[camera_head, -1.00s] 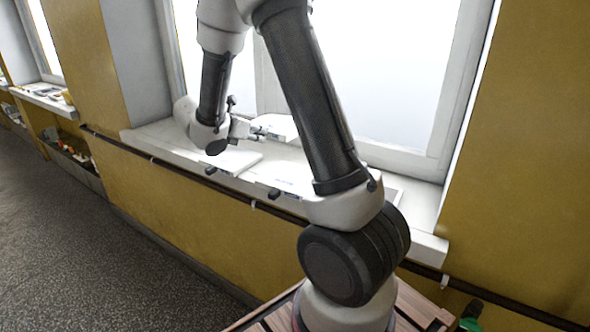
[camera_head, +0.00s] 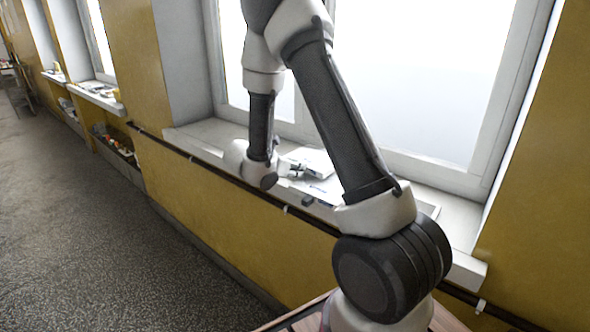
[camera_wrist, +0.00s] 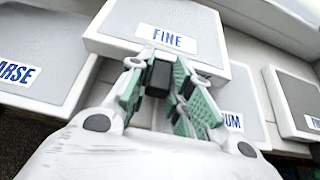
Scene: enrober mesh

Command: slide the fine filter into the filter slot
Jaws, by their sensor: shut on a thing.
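The fine filter (camera_wrist: 158,32) is a pale flat panel with a white rim and a blue "FINE" label. My gripper (camera_wrist: 160,76) is shut on the dark tab at its near edge. In the wrist view the panel overlaps the panel labelled "…UM" (camera_wrist: 225,95); I cannot tell whether they touch. In the head view the fine filter (camera_head: 316,160) shows as a tilted white panel over the windowsill, and my gripper (camera_head: 297,172) is at its left edge, small and partly covered by my arm. I cannot make out the filter slot.
A panel labelled "…ARSE" (camera_wrist: 35,60) lies to the left and another labelled panel (camera_wrist: 300,100) to the right. The windowsill (camera_head: 455,222) is bounded by the window behind. A dark rail (camera_head: 225,180) runs along its front. A dark knob (camera_head: 307,201) projects near the rail.

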